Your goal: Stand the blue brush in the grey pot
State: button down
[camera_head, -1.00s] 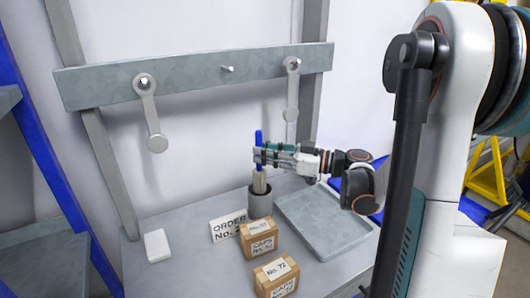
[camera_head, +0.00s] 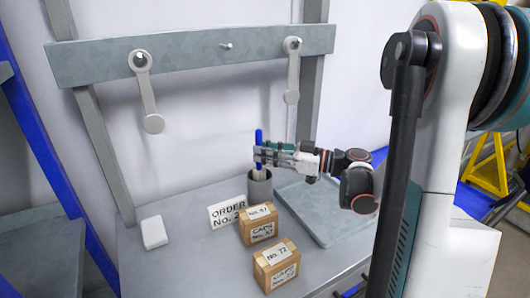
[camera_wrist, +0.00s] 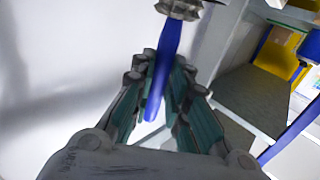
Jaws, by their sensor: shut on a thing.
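The blue brush (camera_head: 259,137) is upright, with its blue handle held between the fingers of my gripper (camera_head: 262,154). Its pale bristle end points down into the mouth of the grey pot (camera_head: 259,190), and its lower tip is hidden inside. The pot stands on the grey table behind the boxes. I cannot tell whether the brush touches the pot's floor.
A grey tray (camera_head: 318,228) lies right of the pot. Two cardboard boxes (camera_head: 259,224) (camera_head: 277,267) and an order sign (camera_head: 226,214) stand in front. A white block (camera_head: 154,232) lies at left. Two grey levers (camera_head: 150,95) (camera_head: 292,75) hang from the rail (camera_head: 190,57) above.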

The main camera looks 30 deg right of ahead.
jog(key=c, duration=1.5)
grip_release()
jog(key=v, duration=1.2)
